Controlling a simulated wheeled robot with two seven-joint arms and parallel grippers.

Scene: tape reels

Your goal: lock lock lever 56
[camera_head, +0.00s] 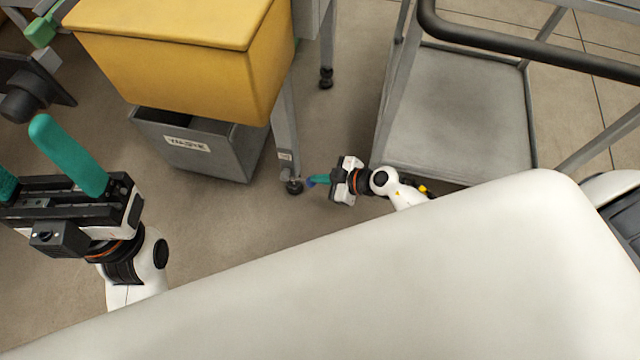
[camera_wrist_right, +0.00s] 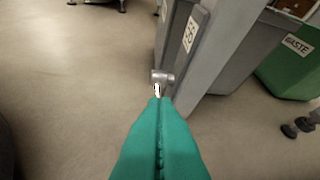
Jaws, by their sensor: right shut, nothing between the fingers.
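The lock lever (camera_wrist_right: 162,77) shows in the right wrist view as a small grey metal piece with a pale tip, low on a grey leg. A white label above it (camera_wrist_right: 190,32) appears to read 56. In the head view the leg (camera_head: 285,120) stands below the yellow bin, with a small label and a dark foot. My right gripper (camera_head: 316,181) is shut and empty, its teal fingers pressed together. Its fingertips (camera_wrist_right: 158,101) are just in front of the lever; I cannot tell if they touch it. My left gripper (camera_head: 20,150) is open and empty at the left.
A yellow bin (camera_head: 180,65) sits above a grey waste bin (camera_head: 190,145). A green waste bin (camera_wrist_right: 290,65) shows in the wrist view. Bare floor (camera_head: 220,230) lies between the arms.

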